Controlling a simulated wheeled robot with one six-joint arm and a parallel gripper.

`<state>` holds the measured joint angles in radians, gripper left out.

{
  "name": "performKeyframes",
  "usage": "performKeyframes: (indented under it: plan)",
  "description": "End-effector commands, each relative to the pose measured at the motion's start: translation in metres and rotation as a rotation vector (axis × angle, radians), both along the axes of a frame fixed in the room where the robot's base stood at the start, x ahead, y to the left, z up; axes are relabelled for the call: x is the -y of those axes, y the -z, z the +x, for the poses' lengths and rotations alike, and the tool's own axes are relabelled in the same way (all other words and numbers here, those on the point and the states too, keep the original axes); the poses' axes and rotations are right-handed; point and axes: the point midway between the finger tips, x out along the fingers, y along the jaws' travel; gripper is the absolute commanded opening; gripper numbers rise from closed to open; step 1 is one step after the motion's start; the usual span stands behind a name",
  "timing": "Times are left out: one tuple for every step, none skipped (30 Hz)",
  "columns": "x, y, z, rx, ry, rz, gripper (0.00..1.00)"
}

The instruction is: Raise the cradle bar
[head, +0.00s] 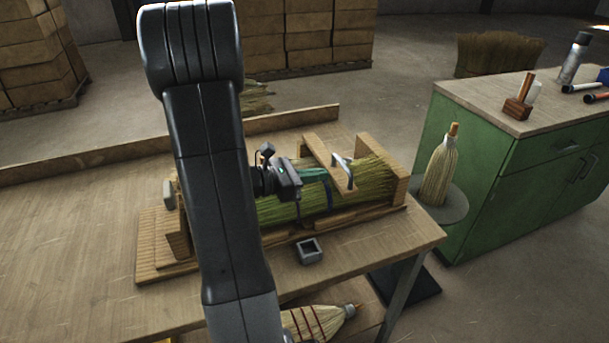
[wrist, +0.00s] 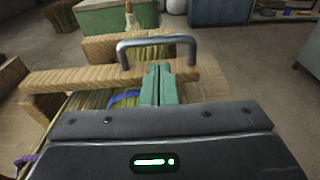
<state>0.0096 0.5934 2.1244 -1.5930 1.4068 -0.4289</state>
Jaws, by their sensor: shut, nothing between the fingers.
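The cradle bar (head: 322,160) is a wooden board lying across the straw bundle (head: 365,180) in the wooden cradle, with a metal handle (head: 343,172) on top. In the wrist view the bar (wrist: 75,79) runs across the middle, and its handle (wrist: 157,41) arches above it. My gripper (head: 322,173) is just left of the handle in the head view. In the wrist view its teal fingers (wrist: 158,72) are together and empty, with the tips appearing below the handle's arch, between its legs. I cannot tell whether they touch the handle or bar.
The cradle stands on a wooden workbench (head: 80,225), with a small grey square holder (head: 309,251) in front. A broom head (head: 438,172) stands on a round grey plate (head: 452,205) at right, beside a green cabinet (head: 500,170). My arm hides part of the cradle's left side.

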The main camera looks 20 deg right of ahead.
Motion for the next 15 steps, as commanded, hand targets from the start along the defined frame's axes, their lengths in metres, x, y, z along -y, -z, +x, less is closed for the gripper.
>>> performKeyframes:
  plan:
    - [0.008, 0.001, 0.0, 0.0, 0.004, -0.001, 0.0]
    - [0.012, 0.001, 0.0, -0.001, 0.006, -0.001, 0.0]
    - [0.017, 0.002, 0.001, 0.0, 0.004, -0.001, 0.0]
    - [0.021, 0.002, 0.001, -0.001, 0.005, 0.0, 0.0]
    - [0.024, 0.003, 0.001, -0.001, 0.004, 0.0, 0.0]
    - [0.028, 0.003, 0.002, 0.0, 0.004, 0.0, 0.0]
    - [0.031, 0.004, 0.002, 0.0, 0.004, 0.0, 0.0]
    - [0.034, 0.004, 0.002, 0.001, 0.003, -0.001, 0.0]
    - [0.037, 0.005, 0.003, 0.001, 0.003, -0.001, 0.0]
    - [0.039, 0.005, 0.003, 0.001, 0.003, 0.0, 0.0]
    - [0.041, 0.005, 0.003, 0.001, 0.003, 0.0, 0.0]
    - [0.043, 0.006, 0.003, 0.001, 0.001, 0.0, 0.0]
    - [0.044, 0.006, 0.004, 0.001, 0.001, 0.0, 0.0]
    - [0.045, 0.006, 0.004, 0.001, 0.001, 0.0, 0.0]
    - [0.046, 0.006, 0.004, 0.001, 0.001, 0.0, 0.0]
